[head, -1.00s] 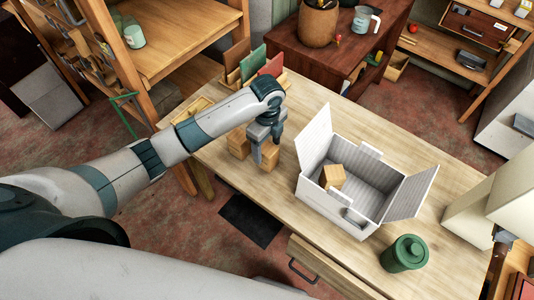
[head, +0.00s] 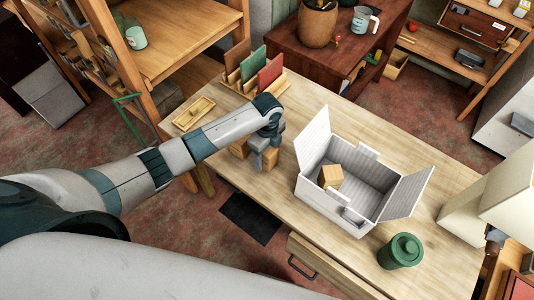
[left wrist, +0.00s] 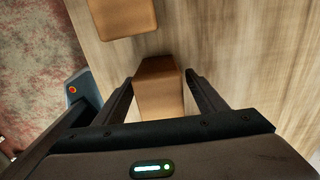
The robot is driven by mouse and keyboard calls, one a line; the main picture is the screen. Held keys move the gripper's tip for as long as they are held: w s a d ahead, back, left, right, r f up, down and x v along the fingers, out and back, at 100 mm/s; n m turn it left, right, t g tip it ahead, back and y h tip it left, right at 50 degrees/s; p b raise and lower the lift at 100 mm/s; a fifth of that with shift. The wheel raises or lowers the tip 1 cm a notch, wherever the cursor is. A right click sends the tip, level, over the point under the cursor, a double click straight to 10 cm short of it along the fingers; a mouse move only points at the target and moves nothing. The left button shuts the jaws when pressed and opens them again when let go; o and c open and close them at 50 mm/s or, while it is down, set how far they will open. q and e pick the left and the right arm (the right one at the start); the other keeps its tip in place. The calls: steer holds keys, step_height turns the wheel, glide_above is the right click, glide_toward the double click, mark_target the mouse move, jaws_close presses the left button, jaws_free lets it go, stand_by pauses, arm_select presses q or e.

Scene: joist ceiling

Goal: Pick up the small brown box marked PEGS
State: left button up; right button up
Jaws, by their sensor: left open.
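My left gripper (head: 262,160) is low over the wooden table, at two small brown boxes near its front left edge. One brown box (head: 271,157) is partly hidden by the gripper; another brown box (head: 239,148) stands just left of it. In the left wrist view my left gripper (left wrist: 160,82) is open, with a brown box (left wrist: 158,90) between its fingers and gaps at the sides. The other brown box (left wrist: 122,15) shows at the top. No lettering is readable, so I cannot tell which is marked PEGS. My right gripper is not in view.
A white open bin (head: 337,210) with raised flaps stands mid-table, holding another brown box (head: 330,176). A green canister (head: 400,251) stands at the front right. A wooden rack of coloured panels (head: 253,82) and a shallow wooden tray (head: 193,113) sit at the back left.

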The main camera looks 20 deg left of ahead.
arm_select(q)
steer(key=shift+f, duration=0.95)
steer(key=c, duration=1.3)
